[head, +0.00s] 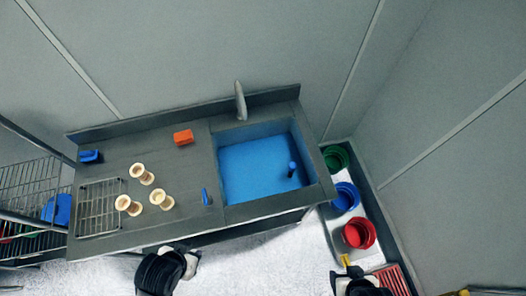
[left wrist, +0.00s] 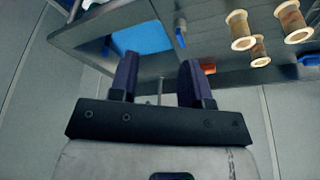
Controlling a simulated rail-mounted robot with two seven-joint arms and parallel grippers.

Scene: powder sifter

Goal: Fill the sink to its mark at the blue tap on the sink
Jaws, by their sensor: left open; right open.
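The sink (head: 305,143) is set into the right part of the grey counter, with a flat blue surface inside; it also shows in the left wrist view (left wrist: 143,38). I cannot make out a mark. A blue upright piece (head: 292,169) stands inside the sink. A grey spout (head: 240,100) rises behind it. A small blue lever (head: 206,197), perhaps the blue tap, is on the counter left of the sink; it also shows in the left wrist view (left wrist: 181,38). My left gripper (left wrist: 158,75) is open and empty, before the counter front. My right gripper (head: 352,274) is open at the lower right.
Three spool-shaped pieces (head: 142,174), a wire rack (head: 100,207), an orange block (head: 183,137) and a blue block (head: 90,156) are on the counter. Green (head: 335,157), blue (head: 346,196) and red (head: 358,232) containers stand right of it. A wire shelf (head: 30,190) stands left.

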